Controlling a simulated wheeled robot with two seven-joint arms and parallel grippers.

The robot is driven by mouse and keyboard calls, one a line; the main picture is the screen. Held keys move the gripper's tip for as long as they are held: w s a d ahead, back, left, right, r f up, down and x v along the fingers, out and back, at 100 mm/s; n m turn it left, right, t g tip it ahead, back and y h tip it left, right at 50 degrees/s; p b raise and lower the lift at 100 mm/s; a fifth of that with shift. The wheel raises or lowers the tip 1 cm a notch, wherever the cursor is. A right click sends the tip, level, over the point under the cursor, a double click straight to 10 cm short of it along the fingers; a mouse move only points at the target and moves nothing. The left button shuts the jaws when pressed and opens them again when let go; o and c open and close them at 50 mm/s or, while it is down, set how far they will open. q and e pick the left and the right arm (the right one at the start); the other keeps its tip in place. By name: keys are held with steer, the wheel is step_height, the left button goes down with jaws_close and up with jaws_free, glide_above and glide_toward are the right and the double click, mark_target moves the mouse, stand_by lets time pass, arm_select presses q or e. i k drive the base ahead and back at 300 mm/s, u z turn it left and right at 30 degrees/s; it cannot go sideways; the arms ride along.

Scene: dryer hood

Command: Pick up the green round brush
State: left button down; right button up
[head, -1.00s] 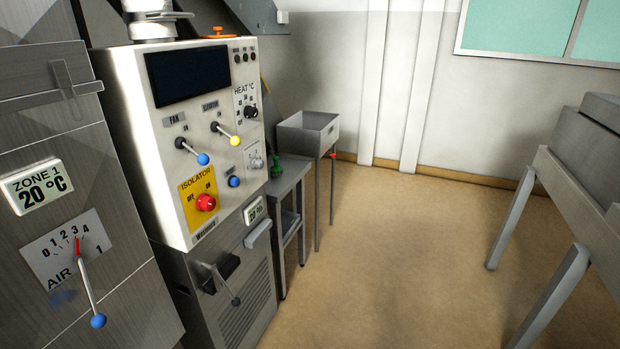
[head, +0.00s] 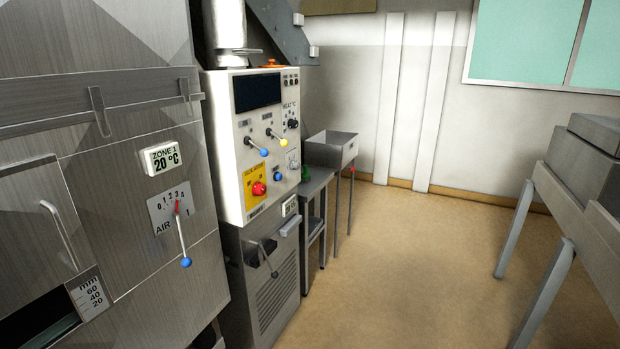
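A small green object (head: 306,173), which looks like the green round brush, stands on a narrow grey side table (head: 316,186) just right of the control cabinet. It is small and partly hidden by the cabinet edge, so its details are hard to tell. Neither of my grippers shows in the head view.
The white control panel (head: 262,205) with levers and a red isolator knob (head: 258,188) stands left of the side table. A large metal dryer (head: 120,200) fills the left. A grey sink-like bin (head: 332,150) stands behind. A metal table (head: 590,215) is at right. Open floor (head: 400,270) lies between.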

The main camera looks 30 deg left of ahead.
mark_target(305, 176)
steer(key=z, duration=0.1)
steer(key=i, duration=1.5)
steer(key=u, duration=0.6)
steer(key=i, duration=1.05)
steer(key=u, duration=0.85)
